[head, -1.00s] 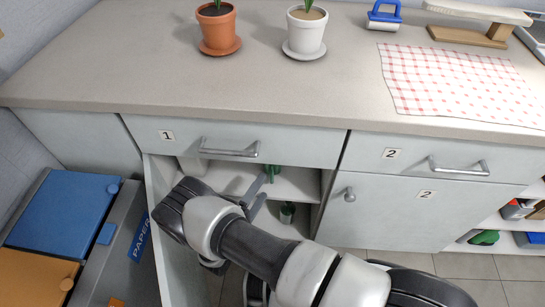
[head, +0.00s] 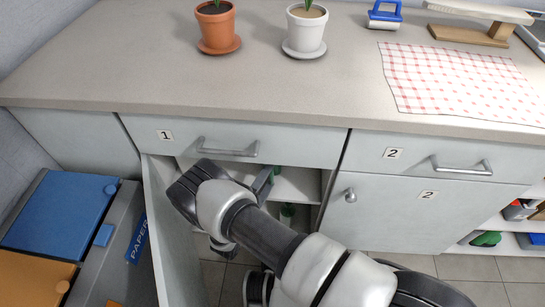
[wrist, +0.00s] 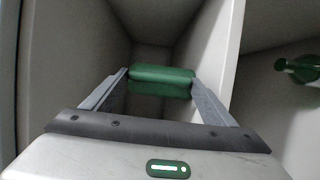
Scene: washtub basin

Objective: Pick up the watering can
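A green, rounded, box-like object (wrist: 163,82), seemingly the watering can, lies ahead between my fingers in the wrist view. Its spout and handle cannot be made out there. In the head view a small green part (head: 276,171) shows inside the open cabinet, mostly hidden behind my gripper (head: 265,182). In the wrist view my gripper (wrist: 160,76) is open, one finger at each side of the green object. The gaps are very small, and I cannot tell whether the fingers touch it.
A second green item (wrist: 300,68) is beyond the shelf board (wrist: 222,45); the head view shows a green item (head: 288,210) lower down. The open cabinet door (head: 172,235) is left of my arm, and drawer 1 (head: 230,140) is above. Cabinet walls are close around.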

